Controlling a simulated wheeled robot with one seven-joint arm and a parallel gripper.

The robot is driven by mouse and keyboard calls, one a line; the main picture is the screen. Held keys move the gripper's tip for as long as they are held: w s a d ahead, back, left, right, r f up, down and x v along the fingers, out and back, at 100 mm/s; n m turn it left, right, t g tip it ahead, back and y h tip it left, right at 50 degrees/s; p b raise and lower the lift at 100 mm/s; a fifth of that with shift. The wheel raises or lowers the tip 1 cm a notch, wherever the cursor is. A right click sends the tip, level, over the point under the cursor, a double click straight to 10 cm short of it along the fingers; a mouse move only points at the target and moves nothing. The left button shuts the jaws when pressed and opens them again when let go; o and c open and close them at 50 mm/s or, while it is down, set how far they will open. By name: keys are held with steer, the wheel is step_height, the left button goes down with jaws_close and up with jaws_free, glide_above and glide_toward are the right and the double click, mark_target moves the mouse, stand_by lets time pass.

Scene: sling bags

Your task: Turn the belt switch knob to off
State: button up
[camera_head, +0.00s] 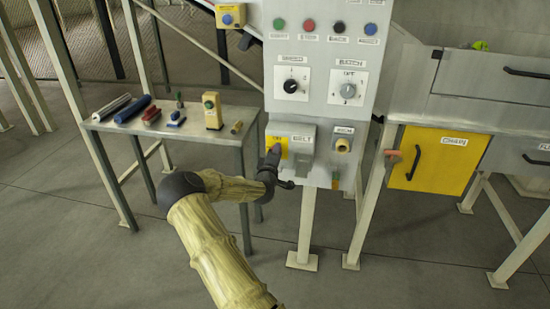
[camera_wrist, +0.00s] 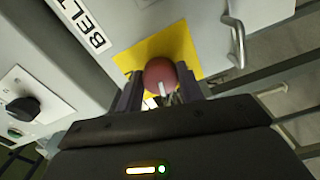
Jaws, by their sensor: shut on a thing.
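The belt switch knob (camera_wrist: 160,76) is a round red knob with a white pointer mark, on a yellow plate (camera_wrist: 190,50) beside a BELT label (camera_wrist: 97,40). In the wrist view the mark is on the knob's lower side. My gripper (camera_wrist: 160,88) has one finger on each side of the knob and is shut on it. In the head view the yellow plate (camera_head: 277,143) is at the lower left of the grey control panel (camera_head: 318,112). My gripper (camera_head: 273,158) is in front of it and mostly hides the knob. The plate's lettering is too small to read surely.
A tan knob (camera_head: 343,145) is to the right. A side table (camera_head: 215,138) with several tools stands left. A yellow door (camera_head: 436,160) is at right.

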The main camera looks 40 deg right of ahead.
steer(key=shift+f+n+b, duration=0.1)
steer(key=shift+n+b, duration=0.25)
steer(key=shift+n, duration=0.95)
steer(key=o, duration=1)
steer(key=shift+s+a, duration=0.1)
steer(key=v, duration=1.7)
steer(key=shift+s, duration=0.15)
